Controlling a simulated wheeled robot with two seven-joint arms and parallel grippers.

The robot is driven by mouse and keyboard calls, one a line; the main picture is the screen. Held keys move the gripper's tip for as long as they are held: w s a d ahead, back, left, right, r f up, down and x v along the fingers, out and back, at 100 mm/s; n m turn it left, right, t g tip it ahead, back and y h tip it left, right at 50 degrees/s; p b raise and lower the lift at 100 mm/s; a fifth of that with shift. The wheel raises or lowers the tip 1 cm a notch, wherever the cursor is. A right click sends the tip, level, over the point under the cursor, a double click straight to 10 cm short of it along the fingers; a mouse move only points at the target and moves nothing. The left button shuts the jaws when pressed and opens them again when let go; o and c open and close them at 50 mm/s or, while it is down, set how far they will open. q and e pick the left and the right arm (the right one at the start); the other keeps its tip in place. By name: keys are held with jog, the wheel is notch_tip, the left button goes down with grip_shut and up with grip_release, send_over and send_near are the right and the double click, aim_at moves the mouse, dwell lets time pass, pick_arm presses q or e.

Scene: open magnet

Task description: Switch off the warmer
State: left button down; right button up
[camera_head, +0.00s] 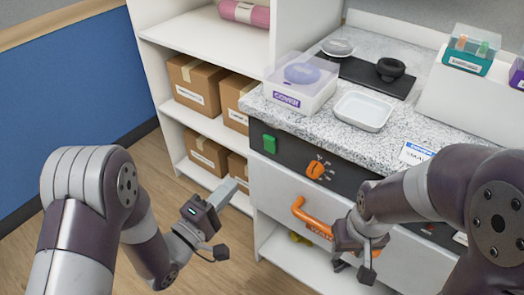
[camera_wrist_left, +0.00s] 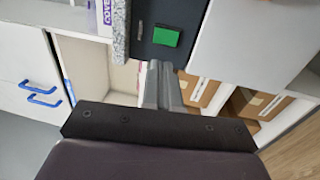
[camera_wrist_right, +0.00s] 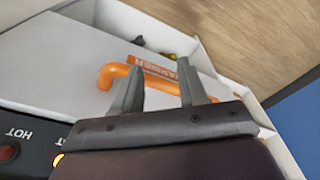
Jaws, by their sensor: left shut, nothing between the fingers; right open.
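A black control panel (camera_head: 292,160) runs along the counter front above a white drawer (camera_head: 285,197). It carries a green switch (camera_head: 269,144) and an orange knob (camera_head: 316,170). The drawer has an orange handle (camera_head: 312,218) and, in the right wrist view, an orange label reading WARMER (camera_wrist_right: 152,68). My left gripper (camera_head: 229,191) is shut and empty, below and left of the green switch. The switch also shows beyond its fingertips in the left wrist view (camera_wrist_left: 166,37). My right gripper (camera_wrist_right: 160,75) is open in front of the handle; whether it touches is unclear.
A lidded box marked COVER (camera_head: 300,85) and a white tray (camera_head: 362,112) stand on the speckled counter. Shelves with cardboard boxes (camera_head: 198,85) are at left. A HOT label (camera_wrist_right: 18,134) and a glowing amber light (camera_wrist_right: 58,160) show on the panel.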

aim_at(270, 142)
pick_arm(q)
jog(key=b+x, duration=0.1)
jog(key=x, duration=1.1)
jog(key=shift+w+d+b, duration=0.15)
jog(key=shift+b, duration=0.25)
jog(key=shift+w+d+r, duration=0.1)
jog(key=shift+w+d, duration=0.1)
jog(key=shift+w, duration=0.1)
jog(key=shift+w+r, duration=0.1)
jog(key=shift+r, duration=0.1)
jog(key=shift+d, duration=0.1)
